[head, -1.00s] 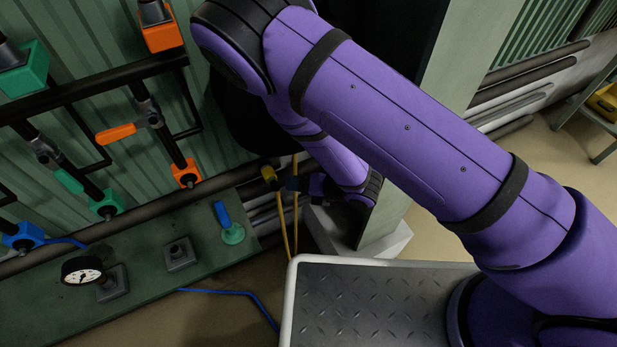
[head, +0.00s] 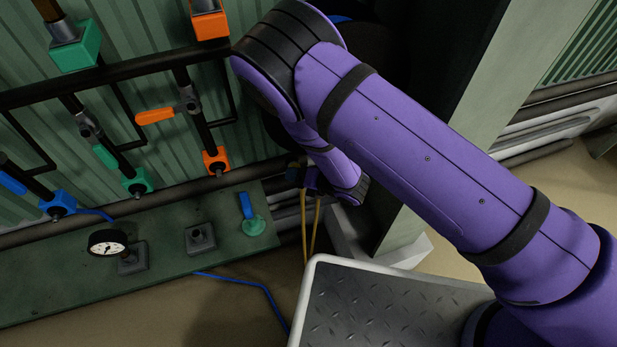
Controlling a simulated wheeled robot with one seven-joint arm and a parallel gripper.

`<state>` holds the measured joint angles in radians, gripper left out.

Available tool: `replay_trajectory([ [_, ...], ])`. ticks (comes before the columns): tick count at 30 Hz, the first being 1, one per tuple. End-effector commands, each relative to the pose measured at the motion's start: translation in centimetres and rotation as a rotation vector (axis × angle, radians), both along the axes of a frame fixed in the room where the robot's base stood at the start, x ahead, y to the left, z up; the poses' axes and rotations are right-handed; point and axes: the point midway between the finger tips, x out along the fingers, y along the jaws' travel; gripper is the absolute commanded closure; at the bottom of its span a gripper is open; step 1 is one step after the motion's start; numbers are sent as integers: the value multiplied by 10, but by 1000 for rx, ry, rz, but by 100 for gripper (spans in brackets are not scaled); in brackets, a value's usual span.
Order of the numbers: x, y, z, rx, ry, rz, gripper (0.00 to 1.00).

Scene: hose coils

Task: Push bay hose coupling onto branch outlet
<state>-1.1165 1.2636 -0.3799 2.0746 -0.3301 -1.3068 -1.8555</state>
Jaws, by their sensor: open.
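A yellow hose (head: 305,235) hangs in two strands right of the bench; its top end, where a yellow coupling seems to sit, is mostly hidden by my gripper (head: 295,175). My gripper is small and dark here, at or right beside that end; its jaws are open, but contact cannot be made out. Branch outlets stand along the wall pipes: an orange one (head: 215,160), a green one (head: 136,183) and a blue one (head: 57,205). A blue hose (head: 95,214) runs from the blue outlet. The orange and green outlets show no hose. Which outlet belongs to the bay hose cannot be told.
A green bench (head: 70,275) carries a pressure gauge (head: 107,243), a grey fitting (head: 200,238) and a blue-handled green piece (head: 250,215). A metal-plate platform (head: 375,305) is in front. A dark pillar and pale post (head: 480,110) stand behind my arm. Lever valves (head: 155,116) jut from the pipes.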

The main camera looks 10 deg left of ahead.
Motion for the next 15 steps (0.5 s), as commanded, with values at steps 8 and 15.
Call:
replay_trajectory([
  [8,1,2,-1,0,0,0,33],
  [15,1,2,-1,0,0,0,76],
])
